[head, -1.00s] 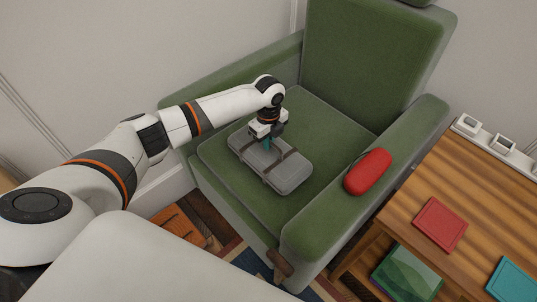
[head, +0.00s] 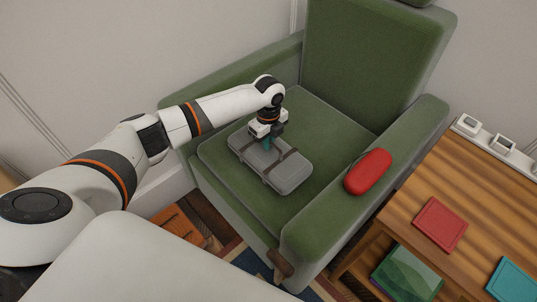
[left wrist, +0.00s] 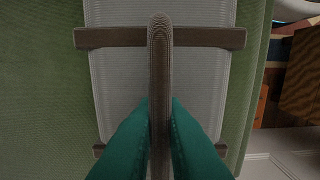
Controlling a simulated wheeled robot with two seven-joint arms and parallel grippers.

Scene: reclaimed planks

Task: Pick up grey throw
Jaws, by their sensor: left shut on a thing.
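The grey throw (head: 287,173) is a folded, rounded block with two brown straps, lying on the seat of the green armchair (head: 325,215). In the left wrist view the throw (left wrist: 200,75) fills the middle, with a brown handle (left wrist: 160,60) running between my fingers. My left gripper (head: 267,145) reaches down onto the throw's top from above. Its teal fingers are shut on the handle, as the left wrist view (left wrist: 160,135) shows. The throw looks still at rest on the seat. My right gripper is not in view.
A red rounded object (head: 368,172) lies on the chair's right armrest. A wooden table (head: 400,205) at the right holds a red flat item (head: 440,223), a teal one (head: 513,278) and a white holder (head: 487,135). A green picture-like item (head: 407,273) sits lower down.

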